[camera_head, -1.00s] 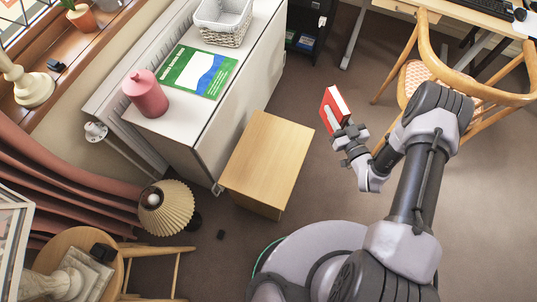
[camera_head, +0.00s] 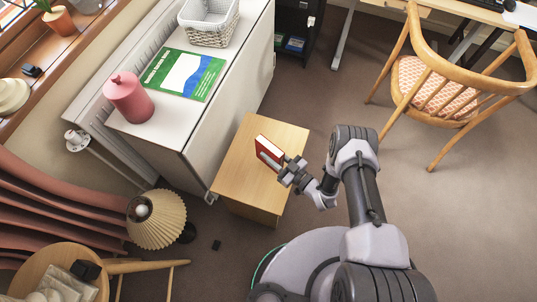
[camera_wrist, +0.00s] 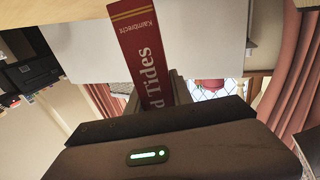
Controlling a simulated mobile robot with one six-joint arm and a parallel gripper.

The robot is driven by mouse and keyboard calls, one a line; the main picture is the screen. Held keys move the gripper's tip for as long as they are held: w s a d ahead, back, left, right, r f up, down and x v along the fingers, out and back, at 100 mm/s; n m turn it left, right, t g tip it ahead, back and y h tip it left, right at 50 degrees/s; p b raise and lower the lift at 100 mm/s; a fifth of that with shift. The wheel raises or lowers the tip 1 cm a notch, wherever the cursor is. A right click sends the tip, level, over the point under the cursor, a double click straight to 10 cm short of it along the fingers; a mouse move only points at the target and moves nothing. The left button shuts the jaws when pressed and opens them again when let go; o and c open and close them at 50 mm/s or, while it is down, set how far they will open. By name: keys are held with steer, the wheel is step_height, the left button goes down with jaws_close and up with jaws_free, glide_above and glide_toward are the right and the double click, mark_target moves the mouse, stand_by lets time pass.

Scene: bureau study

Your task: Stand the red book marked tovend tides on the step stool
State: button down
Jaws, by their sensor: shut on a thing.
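The red book (camera_head: 268,153) shows over the top of the wooden step stool (camera_head: 240,165) in the head view. Its red spine, with "Kaimbrecht" and "d Tides" in pale letters, shows in the wrist view (camera_wrist: 145,45). My gripper (camera_head: 286,168) is shut on the book from its right side. The book is upright, with its pale page edges partly visible. I cannot tell whether its lower edge touches the stool top or hangs just above it. My fingertips are largely hidden in the wrist view.
A white cabinet (camera_head: 205,125) stands close left of the stool, bearing a pink canister (camera_head: 128,98), a green-and-blue book (camera_head: 183,74) and a white basket (camera_head: 209,22). A pleated lamp (camera_head: 155,219) stands lower left. A wooden chair (camera_head: 455,75) is at right; floor between is clear.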

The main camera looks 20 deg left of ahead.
steer(key=w+f+b, duration=0.1)
steer(key=w+a+f+b, duration=0.1)
steer(key=f+b, duration=0.1)
steer(key=f, duration=0.1)
steer(key=shift+w+a+f+b, duration=0.1)
steer(key=shift+w+a+b, duration=0.05)
steer(key=shift+w+b, duration=0.2)
steer(key=shift+r+p, duration=0.25)
steer(key=shift+p, duration=0.05)
steer(key=c, duration=1.1)
jaws_free()
steer(key=shift+f, duration=0.15)
